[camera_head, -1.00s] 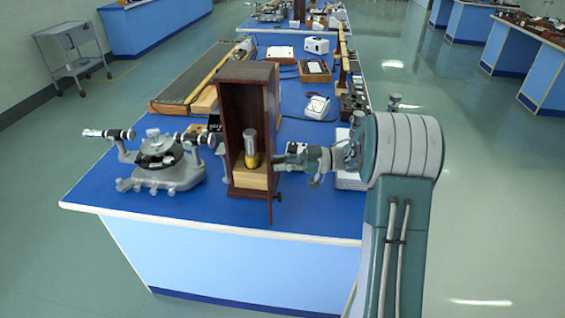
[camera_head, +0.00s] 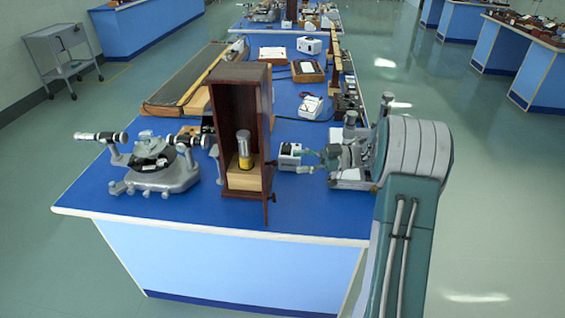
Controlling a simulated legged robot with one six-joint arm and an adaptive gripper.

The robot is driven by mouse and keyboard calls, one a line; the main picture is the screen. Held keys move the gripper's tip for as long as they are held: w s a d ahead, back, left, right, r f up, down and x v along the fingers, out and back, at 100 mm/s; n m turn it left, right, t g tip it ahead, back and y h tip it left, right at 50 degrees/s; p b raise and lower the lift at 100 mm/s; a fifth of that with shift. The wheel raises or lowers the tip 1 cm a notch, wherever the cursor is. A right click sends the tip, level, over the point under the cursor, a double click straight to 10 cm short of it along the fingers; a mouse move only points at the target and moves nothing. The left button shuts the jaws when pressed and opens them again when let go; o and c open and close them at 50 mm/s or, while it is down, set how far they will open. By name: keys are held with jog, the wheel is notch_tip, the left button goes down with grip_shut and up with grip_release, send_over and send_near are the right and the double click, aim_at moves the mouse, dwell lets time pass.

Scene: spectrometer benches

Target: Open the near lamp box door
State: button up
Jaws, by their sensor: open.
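The near lamp box (camera_head: 243,75) is a tall dark wooden case standing upright near the front edge of the blue bench. Its front is open, and a lamp with a silver top and yellow base (camera_head: 244,149) shows inside on a pale wooden block (camera_head: 240,178). The door (camera_head: 268,185) stands swung out at the box's right side, seen nearly edge-on, with a small dark knob (camera_head: 272,197) low on it.
A grey spectrometer (camera_head: 155,165) stands left of the box. A white meter (camera_head: 311,107) and cables lie behind.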

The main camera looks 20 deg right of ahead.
jog(key=v, duration=0.5)
jog(key=shift+d, duration=0.35)
jog(key=shift+a, duration=0.1)
